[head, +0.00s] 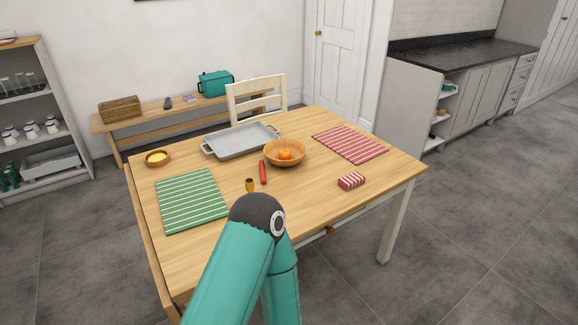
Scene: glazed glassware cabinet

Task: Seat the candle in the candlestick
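A slim red candle (263,172) is on the wooden table, close to the left of the fruit bowl. It seems to lie flat on the tabletop. A small brass-coloured candlestick (250,185) stands just left of the candle's near end, apart from it. Nothing shows in its top. A teal arm of mine rises from the bottom edge and bends at a dark joint just in front of the candlestick. Its gripper is not visible, and my other gripper is also out of view.
The table holds a wooden bowl with orange fruit (285,154), a grey tray (208,150), a small yellow-filled bowl (157,158), a green striped mat (190,200), a red striped mat (350,144) and a folded red striped cloth (351,181).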

